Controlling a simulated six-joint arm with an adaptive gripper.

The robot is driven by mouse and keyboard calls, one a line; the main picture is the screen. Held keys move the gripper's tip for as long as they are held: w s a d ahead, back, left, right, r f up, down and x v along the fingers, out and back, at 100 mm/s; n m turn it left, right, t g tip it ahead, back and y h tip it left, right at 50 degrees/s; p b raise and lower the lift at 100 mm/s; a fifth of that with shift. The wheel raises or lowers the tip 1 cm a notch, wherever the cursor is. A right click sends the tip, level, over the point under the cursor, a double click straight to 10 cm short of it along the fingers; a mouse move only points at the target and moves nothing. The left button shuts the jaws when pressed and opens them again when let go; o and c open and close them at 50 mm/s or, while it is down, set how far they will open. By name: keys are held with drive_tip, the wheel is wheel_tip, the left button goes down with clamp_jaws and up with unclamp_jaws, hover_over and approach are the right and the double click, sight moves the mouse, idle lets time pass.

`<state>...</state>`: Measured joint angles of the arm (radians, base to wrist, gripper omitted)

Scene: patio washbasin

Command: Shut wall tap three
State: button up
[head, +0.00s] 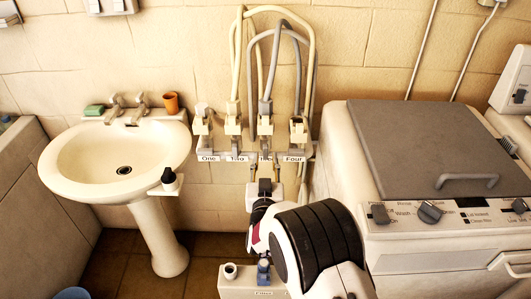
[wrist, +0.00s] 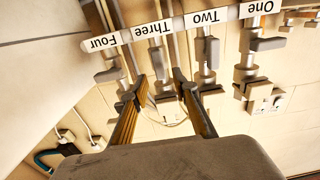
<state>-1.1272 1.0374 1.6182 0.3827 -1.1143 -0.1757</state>
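Wall tap Three (head: 265,122) is in a row of labelled taps on the tiled wall, with a grey hose rising from it in the head view. In the wrist view the row appears upside down, with the Three label (wrist: 153,33) between Four and Two. The tap's grey and metal parts (wrist: 157,58) run down from that label. My gripper (head: 265,187) is below the row in front of tap Three and partly hides its label. In the wrist view its two dark fingers (wrist: 161,88) are spread, with tap Three's parts beyond the gap. I cannot tell whether they touch it.
Tap Two (head: 233,120) and tap Four (head: 297,130) stand close on either side; tap One (head: 201,120) is farther left. Looping hoses (head: 309,60) rise above the row. A washbasin (head: 70,165) is at left, a washing machine (head: 400,240) at right.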

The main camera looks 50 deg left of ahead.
sight(266, 151)
drive_tip(key=shift+x, duration=1.9)
clamp_jaws()
